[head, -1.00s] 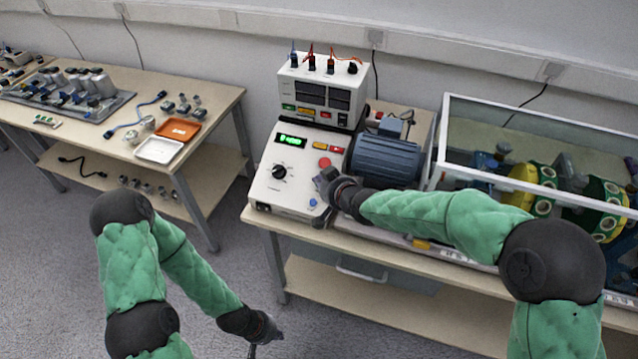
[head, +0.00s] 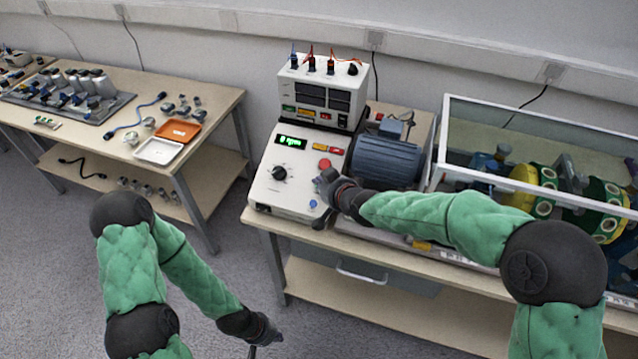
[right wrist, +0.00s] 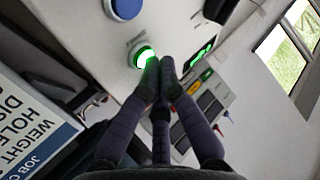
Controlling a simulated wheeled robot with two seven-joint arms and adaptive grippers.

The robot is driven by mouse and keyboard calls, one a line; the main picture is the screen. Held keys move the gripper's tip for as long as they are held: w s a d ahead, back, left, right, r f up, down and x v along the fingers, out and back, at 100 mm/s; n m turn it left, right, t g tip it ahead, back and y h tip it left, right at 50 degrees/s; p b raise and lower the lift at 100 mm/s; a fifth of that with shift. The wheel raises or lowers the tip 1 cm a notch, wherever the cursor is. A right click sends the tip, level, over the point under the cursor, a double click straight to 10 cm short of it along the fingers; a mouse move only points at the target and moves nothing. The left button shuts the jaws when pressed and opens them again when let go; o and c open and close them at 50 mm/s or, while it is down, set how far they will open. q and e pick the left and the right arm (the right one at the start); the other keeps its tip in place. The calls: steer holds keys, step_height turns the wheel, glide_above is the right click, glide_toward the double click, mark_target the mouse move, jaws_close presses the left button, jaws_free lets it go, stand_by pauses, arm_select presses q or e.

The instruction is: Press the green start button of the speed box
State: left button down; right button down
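The speed box (head: 262,190) is a white sloped console on the right table, with a green-lit display (head: 291,142), a black knob (head: 279,172), a red button (head: 324,163) and a blue button (head: 313,203). My right gripper (head: 325,182) is over the right side of its panel and hides the green button in the head view. In the right wrist view the green button (right wrist: 143,56) glows. My right fingertips (right wrist: 162,64) are together, empty, and overlap its edge; contact cannot be told. My left gripper (head: 262,342) hangs low in front of the tables, its fingers unclear.
A meter unit (head: 322,92) with plugged leads stands behind the speed box. A blue-grey motor (head: 386,161) and a clear-walled enclosure (head: 470,150) are to the right. Another table (head: 205,95) with parts and trays stands left. Open floor lies between the tables.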

steer(key=shift+s+a+r+p, duration=0.1)
steer(key=shift+s+r+p, duration=0.2)
steer(key=shift+r, duration=0.2)
steer(key=shift+w, duration=0.1)
steer(key=shift+s+a+r+p, duration=0.1)
steer(key=shift+s+r+p, duration=0.05)
steer(key=shift+r+p, duration=0.3)
steer(key=shift+s+a+r+p, duration=0.1)
steer(key=shift+s+r+p, duration=0.05)
steer(key=shift+r+p, duration=0.3)
steer(key=r+p, duration=0.1)
steer(key=s+p, duration=0.1)
steer(key=r+p, duration=0.1)
steer(key=shift+s+a+r, duration=0.2)
steer(key=shift+a+r, duration=0.05)
steer(key=shift+r, duration=0.1)
